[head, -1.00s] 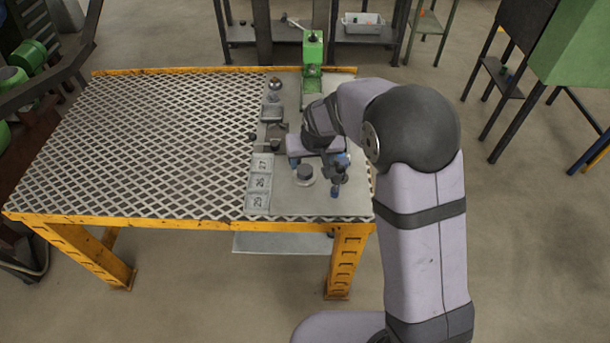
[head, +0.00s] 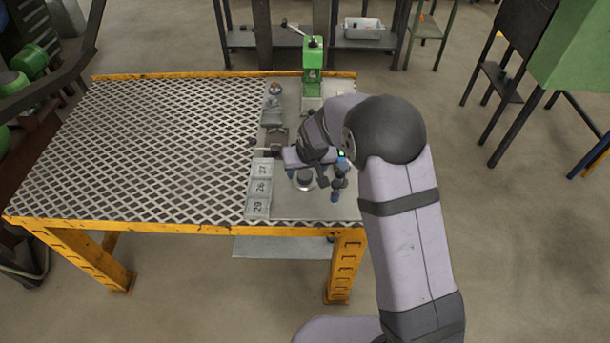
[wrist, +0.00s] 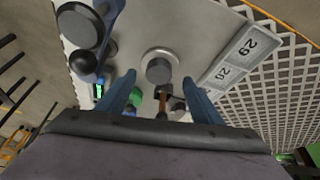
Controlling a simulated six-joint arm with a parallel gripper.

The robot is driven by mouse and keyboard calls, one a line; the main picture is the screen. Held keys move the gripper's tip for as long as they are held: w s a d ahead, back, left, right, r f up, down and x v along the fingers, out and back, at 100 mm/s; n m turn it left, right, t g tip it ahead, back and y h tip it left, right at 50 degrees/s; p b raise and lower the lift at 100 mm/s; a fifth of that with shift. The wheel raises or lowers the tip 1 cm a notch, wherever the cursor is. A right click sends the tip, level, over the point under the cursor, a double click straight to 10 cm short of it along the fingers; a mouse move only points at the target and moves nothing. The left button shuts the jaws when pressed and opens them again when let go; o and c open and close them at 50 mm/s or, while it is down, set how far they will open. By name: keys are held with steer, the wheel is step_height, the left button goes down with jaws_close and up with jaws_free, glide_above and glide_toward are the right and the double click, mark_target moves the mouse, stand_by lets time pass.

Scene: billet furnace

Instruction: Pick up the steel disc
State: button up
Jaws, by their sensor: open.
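A round grey piece, which I take for the steel disc, shows in the wrist view (wrist: 159,70) as a dark grey cylinder over a wider pale round base. In the head view it stands near the table's front right (head: 305,184), partly hidden by my gripper (head: 312,168). In the wrist view my gripper (wrist: 160,79) has its two blue fingers apart, one on each side of the disc in the picture. Nothing is between them in their grasp. I cannot tell how high the fingertips are above the disc.
Numbered grey trays (head: 259,189) lie left of the disc. A dark upright device with blue parts (head: 338,184) stands close on its right. A green press (head: 313,63) stands at the table's back. The mesh tabletop (head: 165,145) on the left is clear.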

mark_target(305, 174)
steer(key=shift+p+x, duration=0.7)
steer(key=shift+x, duration=1.5)
steer(key=shift+w, duration=0.1)
steer(key=shift+w+r, duration=0.1)
jaws_close()
step_height(305, 174, up, 10)
steer(key=b, duration=0.2)
